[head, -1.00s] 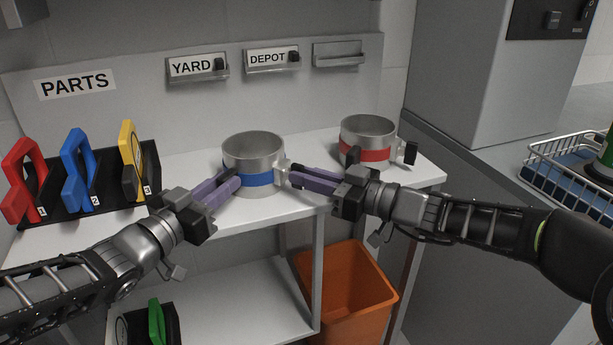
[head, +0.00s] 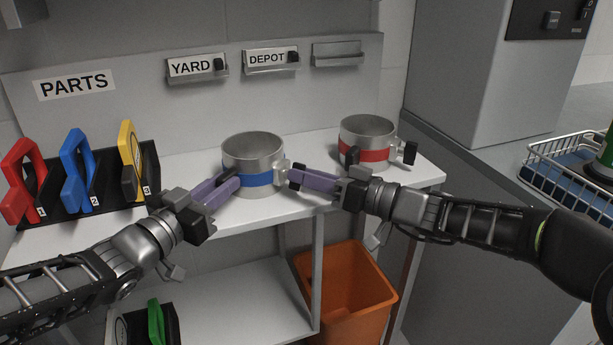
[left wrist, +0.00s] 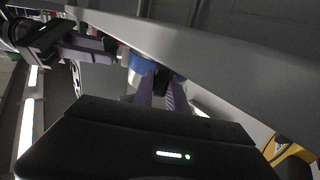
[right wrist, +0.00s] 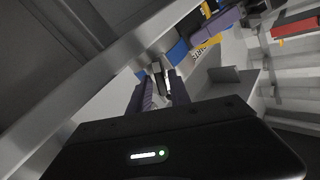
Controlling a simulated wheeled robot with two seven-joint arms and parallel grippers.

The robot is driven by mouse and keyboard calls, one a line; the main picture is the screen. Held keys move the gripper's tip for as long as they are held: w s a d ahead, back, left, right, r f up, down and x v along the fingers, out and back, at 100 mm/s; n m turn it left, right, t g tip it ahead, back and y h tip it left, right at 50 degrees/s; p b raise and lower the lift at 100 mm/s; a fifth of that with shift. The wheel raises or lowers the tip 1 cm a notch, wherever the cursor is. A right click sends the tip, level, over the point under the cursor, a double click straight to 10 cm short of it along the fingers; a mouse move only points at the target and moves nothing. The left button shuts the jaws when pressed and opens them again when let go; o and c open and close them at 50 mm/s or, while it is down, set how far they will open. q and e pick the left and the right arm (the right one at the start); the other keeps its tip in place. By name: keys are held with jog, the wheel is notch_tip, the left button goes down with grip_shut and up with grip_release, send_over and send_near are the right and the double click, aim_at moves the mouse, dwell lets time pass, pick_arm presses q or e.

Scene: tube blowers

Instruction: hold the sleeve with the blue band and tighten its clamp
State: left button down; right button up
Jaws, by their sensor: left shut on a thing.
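The grey sleeve with the blue band (head: 252,160) stands upright on the shelf. My left gripper (head: 232,178) is shut on the dark tab at the sleeve's left side; in the left wrist view its fingers (left wrist: 162,82) reach to the blue band (left wrist: 142,66). The pale clamp block (head: 281,172) is on the sleeve's right side. My right gripper (head: 291,177) is at this clamp. In the right wrist view its fingers (right wrist: 160,82) lie either side of the clamp's dark key (right wrist: 157,70); whether they grip it is unclear.
A red-banded sleeve (head: 366,140) stands behind my right gripper. A black rack (head: 110,192) with red, blue and yellow handled parts is at the left. An orange bin (head: 347,292) is below the shelf (head: 200,226). A wire basket (head: 570,185) is at the right.

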jog(key=shift+o, duration=0.8)
jog(key=shift+d, duration=0.1)
jog(key=v, duration=1.2)
